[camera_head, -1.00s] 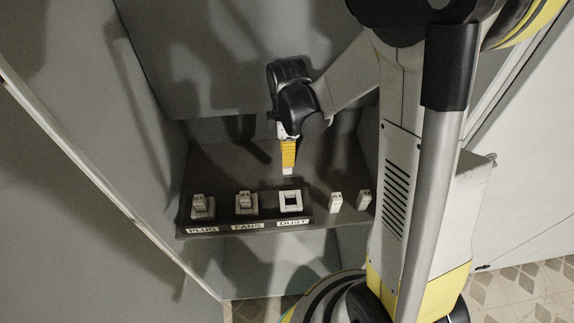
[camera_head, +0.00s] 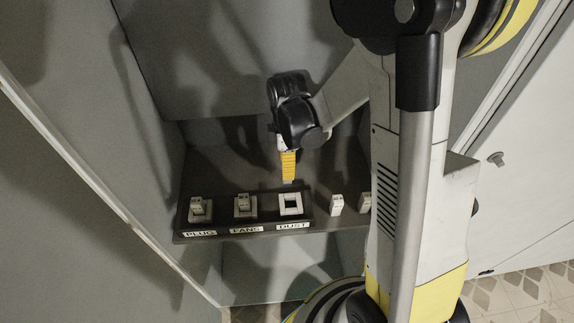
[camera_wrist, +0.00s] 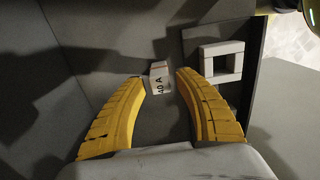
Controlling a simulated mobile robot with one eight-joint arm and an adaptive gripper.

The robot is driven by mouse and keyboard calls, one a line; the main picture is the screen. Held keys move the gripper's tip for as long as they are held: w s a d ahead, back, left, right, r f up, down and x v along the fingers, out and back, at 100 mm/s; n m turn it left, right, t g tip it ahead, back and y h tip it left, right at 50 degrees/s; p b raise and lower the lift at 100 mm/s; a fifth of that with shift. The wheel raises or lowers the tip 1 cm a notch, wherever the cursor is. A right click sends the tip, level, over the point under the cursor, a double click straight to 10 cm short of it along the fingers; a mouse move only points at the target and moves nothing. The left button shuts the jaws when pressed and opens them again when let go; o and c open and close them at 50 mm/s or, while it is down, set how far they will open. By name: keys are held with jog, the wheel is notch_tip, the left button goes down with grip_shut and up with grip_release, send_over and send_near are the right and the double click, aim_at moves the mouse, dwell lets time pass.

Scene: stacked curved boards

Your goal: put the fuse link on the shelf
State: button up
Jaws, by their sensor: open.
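In the wrist view a small white fuse link (camera_wrist: 159,78) marked with an "A" rating shows between the tips of my gripper (camera_wrist: 161,80). The yellow fingers are open, with a narrow gap visible on each side of the link. In the head view my gripper (camera_head: 289,178) points down over the dark shelf (camera_head: 235,180), behind the empty DUST socket (camera_head: 290,204). The link between the fingers is hard to make out there. Whether it rests on the shelf surface is not clear.
Two more white links stand right of DUST, a near one (camera_head: 336,204) and one partly behind my arm (camera_head: 364,202). Grey cabinet walls enclose the shelf. Bare shelf lies left of my gripper.

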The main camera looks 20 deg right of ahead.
notch_tip(320, 180, up, 12)
jog(key=p, duration=0.5)
jog(key=s+a+r+m+t, duration=0.3)
jog(key=s+r+m+t, duration=0.4)
jog(key=s+r+m, duration=0.4)
jog(key=s+m, duration=0.1)
jog(key=m, duration=0.2)
jog(key=shift+r, duration=0.4)
